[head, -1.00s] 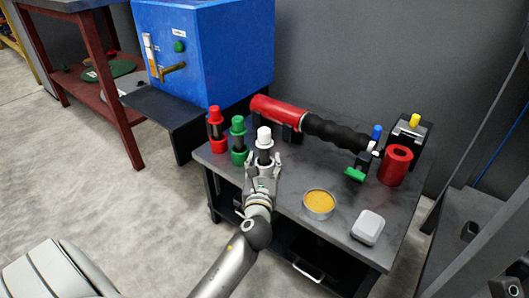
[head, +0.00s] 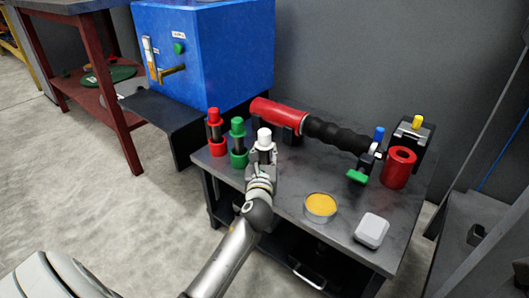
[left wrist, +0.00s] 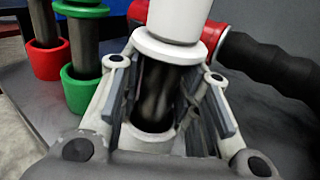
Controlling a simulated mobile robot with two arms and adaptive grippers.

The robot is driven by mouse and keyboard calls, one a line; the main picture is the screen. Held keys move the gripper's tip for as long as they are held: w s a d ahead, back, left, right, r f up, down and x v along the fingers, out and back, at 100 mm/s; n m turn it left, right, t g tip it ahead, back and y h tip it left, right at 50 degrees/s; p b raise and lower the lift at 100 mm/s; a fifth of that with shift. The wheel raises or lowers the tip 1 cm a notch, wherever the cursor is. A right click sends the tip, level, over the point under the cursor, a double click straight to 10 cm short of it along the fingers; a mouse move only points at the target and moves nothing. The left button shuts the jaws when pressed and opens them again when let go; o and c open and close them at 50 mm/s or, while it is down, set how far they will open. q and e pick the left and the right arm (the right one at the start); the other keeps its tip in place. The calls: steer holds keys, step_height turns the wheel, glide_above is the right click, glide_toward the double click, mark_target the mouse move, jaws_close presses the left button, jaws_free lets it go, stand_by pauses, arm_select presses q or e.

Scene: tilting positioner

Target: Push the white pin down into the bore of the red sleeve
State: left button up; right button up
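The white pin (head: 264,138) stands upright at the front left of the grey table, with a white head and collar on a dark shaft. In the left wrist view its white collar (left wrist: 168,48) is close, and its shaft goes down into a white holder (left wrist: 146,138). My left gripper (head: 263,157) is at the pin's shaft, below the collar. Its fingers stand on both sides of the shaft with gaps seeming to remain. The red sleeve (head: 397,170) stands upright at the table's right, its dark bore open at the top. My right gripper is not in view.
A green pin (head: 238,140) and a red pin (head: 214,130) stand close left of the white one. A red cylinder with black bellows (head: 335,133) lies behind. A yellow-filled tin (head: 320,206) and a white box (head: 371,230) are at the front right.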

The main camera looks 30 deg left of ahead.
arm_select(q)
jaws_close()
steer(key=shift+r, duration=0.1)
